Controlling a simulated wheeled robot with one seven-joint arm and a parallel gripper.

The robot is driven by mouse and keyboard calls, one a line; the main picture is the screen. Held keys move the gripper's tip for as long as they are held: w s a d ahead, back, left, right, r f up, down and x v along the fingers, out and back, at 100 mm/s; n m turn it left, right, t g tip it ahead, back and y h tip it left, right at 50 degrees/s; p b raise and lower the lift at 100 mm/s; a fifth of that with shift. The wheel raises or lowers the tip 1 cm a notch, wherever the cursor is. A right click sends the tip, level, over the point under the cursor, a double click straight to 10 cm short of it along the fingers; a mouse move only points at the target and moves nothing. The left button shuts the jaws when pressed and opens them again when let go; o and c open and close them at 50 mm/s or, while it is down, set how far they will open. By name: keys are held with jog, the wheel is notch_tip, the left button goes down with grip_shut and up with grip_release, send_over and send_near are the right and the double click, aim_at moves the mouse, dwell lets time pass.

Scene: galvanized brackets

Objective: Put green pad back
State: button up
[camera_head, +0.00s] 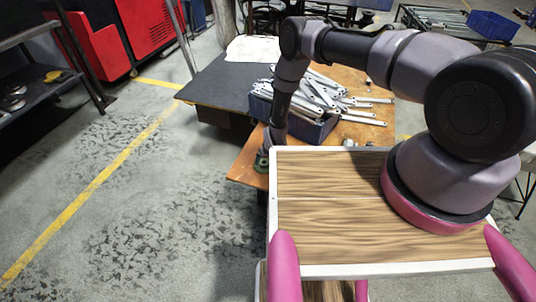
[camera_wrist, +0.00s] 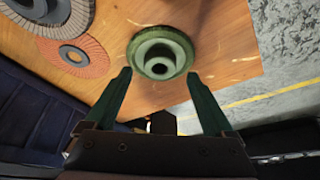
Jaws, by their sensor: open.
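The green pad (camera_wrist: 178,38) is a round green disc with a raised hub and a dark centre hole. It lies on the wooden table top, near the table's edge, in the wrist view. My gripper (camera_wrist: 158,82) is open, with one green finger on each side just short of the pad; nothing is between the fingers. In the head view a small part of the green pad (camera_head: 262,161) shows at the table's front left corner, beside the end of my arm. My arm hides most of the gripper there.
A blue bin (camera_head: 322,131) full of metal brackets (camera_head: 318,92) stands on the wooden table (camera_head: 245,168). A dark bench (camera_head: 215,85) adjoins it, with white paper (camera_head: 253,49). Open floor lies left.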

jog(key=v, duration=0.9)
jog(key=w+d+r+m, duration=0.1)
jog(key=w+r, duration=0.4)
jog(key=r, duration=0.7)
jog(key=w+d+r+m, duration=0.15)
jog(key=w+r, duration=0.35)
jog(key=r, duration=0.8)
jog(key=d+r+m+t, duration=0.1)
jog(key=d+r, duration=0.2)
jog(key=r, duration=0.7)
jog(key=d+r, duration=0.4)
jog(key=r, duration=0.7)
jog(key=s+d+r+m, duration=0.1)
jog(key=s+d+r, duration=0.25)
jog(key=r, duration=0.25)
jog(key=s+d+r+m+t, duration=0.1)
jog(key=s+d+r, duration=0.1)
jog(key=s+r, duration=0.3)
jog(key=s+d+r+m, duration=0.1)
jog(key=s+d+r, duration=0.2)
jog(key=r, duration=0.5)
jog(key=s+d+r+m, duration=0.1)
jog(key=s+d+r, duration=0.2)
jog(key=s, duration=0.7)
jog(key=s+d+r+m+t, duration=0.1)
jog(key=s+d+r, duration=0.2)
jog(key=s, duration=0.7)
jog(key=shift+s+d+r+m, duration=0.35)
jog(key=shift+s+d+r, duration=0.05)
jog(key=shift+r, duration=0.35)
